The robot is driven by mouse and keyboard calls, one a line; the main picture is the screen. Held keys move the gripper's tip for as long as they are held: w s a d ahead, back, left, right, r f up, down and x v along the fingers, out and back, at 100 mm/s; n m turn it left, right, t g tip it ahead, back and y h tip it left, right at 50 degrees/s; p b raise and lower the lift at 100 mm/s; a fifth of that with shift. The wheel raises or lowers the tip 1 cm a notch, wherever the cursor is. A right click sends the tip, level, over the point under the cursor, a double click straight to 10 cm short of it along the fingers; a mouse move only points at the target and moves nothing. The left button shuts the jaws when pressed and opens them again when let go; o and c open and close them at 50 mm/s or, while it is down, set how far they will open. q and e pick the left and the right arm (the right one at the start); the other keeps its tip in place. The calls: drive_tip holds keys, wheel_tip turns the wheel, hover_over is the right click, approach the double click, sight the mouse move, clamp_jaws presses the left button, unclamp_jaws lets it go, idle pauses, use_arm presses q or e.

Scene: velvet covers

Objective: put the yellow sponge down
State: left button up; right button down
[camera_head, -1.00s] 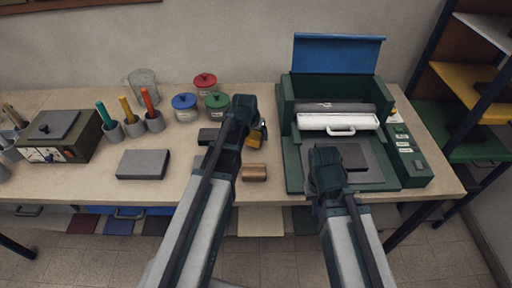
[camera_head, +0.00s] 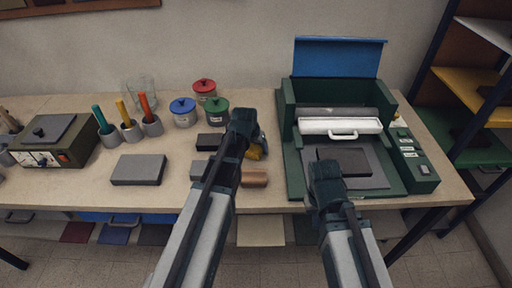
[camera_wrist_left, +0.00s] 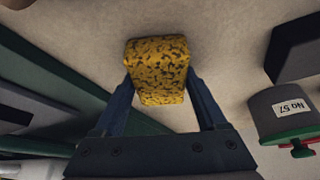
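The yellow sponge (camera_wrist_left: 158,62), speckled with dark patches, sits between the two fingers of my left gripper (camera_wrist_left: 160,92) in the left wrist view. The fingers touch it on both sides. In the head view the left gripper (camera_head: 246,140) is over the table between the lidded jars and the green press, and hides most of the sponge (camera_head: 255,152). Whether the sponge touches the tabletop is not clear. My right gripper (camera_head: 325,178) is at the front of the press, beside a dark block (camera_head: 350,158); its fingers are hidden.
The green press (camera_head: 408,176) with a raised blue lid stands on the right. A copper cylinder (camera_head: 255,179), dark blocks (camera_head: 210,142) and a grey block (camera_head: 139,170) lie near the left arm. Red, blue and green-lidded jars (camera_head: 216,110) stand behind. Bare tabletop (camera_head: 190,195) shows at the front.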

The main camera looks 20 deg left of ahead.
use_arm(q)
drive_tip(key=o, duration=0.4)
drive_tip(key=shift+c, duration=0.2)
drive_tip(key=shift+r, duration=0.1)
drive_tip(key=shift+r+p, duration=0.2)
drive_tip(key=shift+p, duration=0.15)
drive_tip(key=d+p+v, duration=0.1)
drive_tip(key=p+v, duration=1)
drive_tip(key=v, duration=0.1)
drive_tip(key=s+d+f+m+g+y, duration=0.1)
drive_tip(key=s+d+g, duration=0.1)
drive_tip(key=s+d, duration=0.4)
drive_tip(key=s+d+f+m+g+y, duration=0.1)
drive_tip(key=s+d+g, duration=0.2)
drive_tip(key=s+d, duration=0.4)
drive_tip(key=s, duration=0.6)
drive_tip(key=shift+s+m, duration=0.15)
drive_tip(key=shift+m, duration=0.15)
